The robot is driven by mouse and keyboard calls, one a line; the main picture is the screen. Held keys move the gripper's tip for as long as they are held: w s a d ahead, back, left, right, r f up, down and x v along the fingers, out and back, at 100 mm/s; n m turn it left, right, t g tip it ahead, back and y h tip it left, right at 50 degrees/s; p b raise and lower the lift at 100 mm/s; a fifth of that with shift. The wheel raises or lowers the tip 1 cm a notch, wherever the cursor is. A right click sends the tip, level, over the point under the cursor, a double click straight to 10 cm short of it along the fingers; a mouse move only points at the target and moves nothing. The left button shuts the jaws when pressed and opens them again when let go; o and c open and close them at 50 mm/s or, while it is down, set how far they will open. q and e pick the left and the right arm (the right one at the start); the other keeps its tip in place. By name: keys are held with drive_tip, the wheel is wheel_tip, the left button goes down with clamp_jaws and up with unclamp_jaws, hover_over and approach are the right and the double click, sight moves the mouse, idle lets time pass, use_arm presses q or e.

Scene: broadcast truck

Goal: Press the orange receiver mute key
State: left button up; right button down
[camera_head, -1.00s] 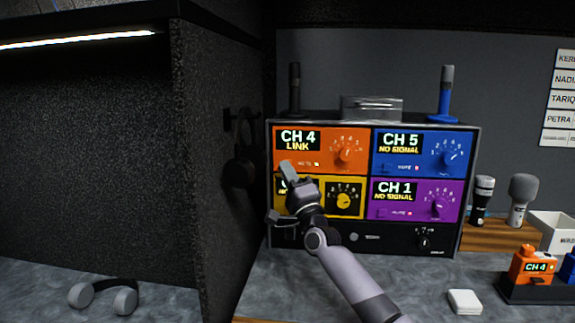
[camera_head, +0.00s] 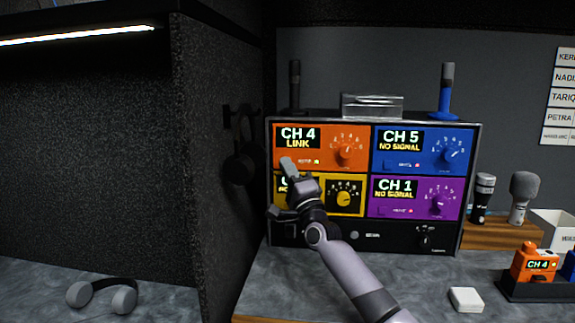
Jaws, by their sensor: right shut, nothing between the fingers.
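The orange receiver (camera_head: 325,160) is the upper left panel of the rack, with a "CH 4 LINK" display (camera_head: 297,139), a dial (camera_head: 346,150) and a small lit green light (camera_head: 317,162) beside a tiny label. My right gripper (camera_head: 287,168) is shut and empty, with its tip in front of the lower left part of the orange panel. The mute key is hidden behind the fingertips. I cannot tell whether the tip touches it. My left gripper is not in view.
The yellow panel (camera_head: 345,200) below is partly covered by my gripper. Blue (camera_head: 425,152) and purple (camera_head: 410,210) panels sit to the right. A dark partition with hanging headphones (camera_head: 243,150) stands close on the left. A white block (camera_head: 466,299) lies on the grey counter.

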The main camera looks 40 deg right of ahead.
idle(0.5)
drive_tip(key=shift+s+a+p, duration=0.3)
drive_tip(key=shift+a+p, duration=0.1)
drive_tip(key=s+a+p, duration=0.3)
drive_tip(key=a+p, duration=0.1)
drive_tip(key=p, duration=0.1)
drive_tip(key=shift+s+a, duration=0.35)
drive_tip(key=shift+s, duration=0.05)
idle(0.7)
